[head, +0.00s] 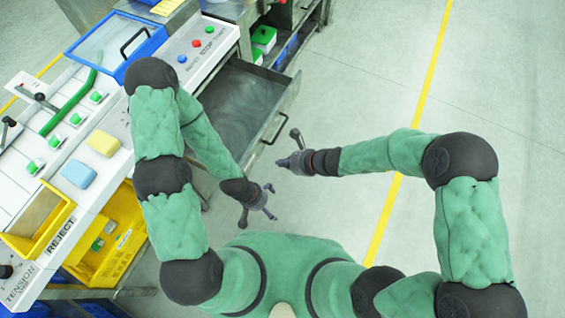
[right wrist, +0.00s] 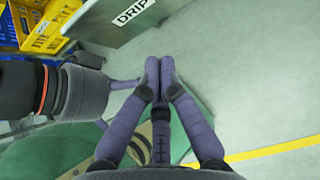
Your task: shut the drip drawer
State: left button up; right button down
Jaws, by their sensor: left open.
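The drip drawer (head: 240,100) is a grey metal drawer pulled out of the machine, its inside visible and empty. Its front panel has a bar handle (head: 273,129). In the right wrist view, the panel (right wrist: 105,22) carries a DRIP label. My right gripper (head: 284,162) is in front of the panel, apart from it; its fingers (right wrist: 158,68) come together at the tips with nothing between them. My left gripper (head: 265,205) is open and empty, below the drawer's near corner and nearer my body. It also shows at the left of the right wrist view (right wrist: 115,86).
A panel with buttons (head: 195,43) and a blue-framed lidded bin (head: 118,45) lie above and left of the drawer. A yellow crate (head: 125,245) stands lower left. Green-lidded containers (head: 264,36) sit beyond the drawer. The floor to the right is clear, with a yellow line (head: 410,150).

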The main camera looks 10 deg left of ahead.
aim_at(253, 159)
pick_arm(q)
jog(key=shift+f+b, duration=1.8)
jog(key=shift+f, duration=0.3)
pick_arm(e)
jog(key=shift+w+a+f, duration=0.5)
jog(key=shift+a+f, duration=0.35)
jog(key=shift+a, duration=0.55)
jog(key=shift+w+a+f, duration=0.5)
jog(key=shift+a+f, duration=0.35)
jog(key=shift+a, duration=0.6)
jog(key=shift+w+a+f, duration=0.5)
jog(key=shift+a+f, duration=0.35)
jog(key=shift+a, duration=0.55)
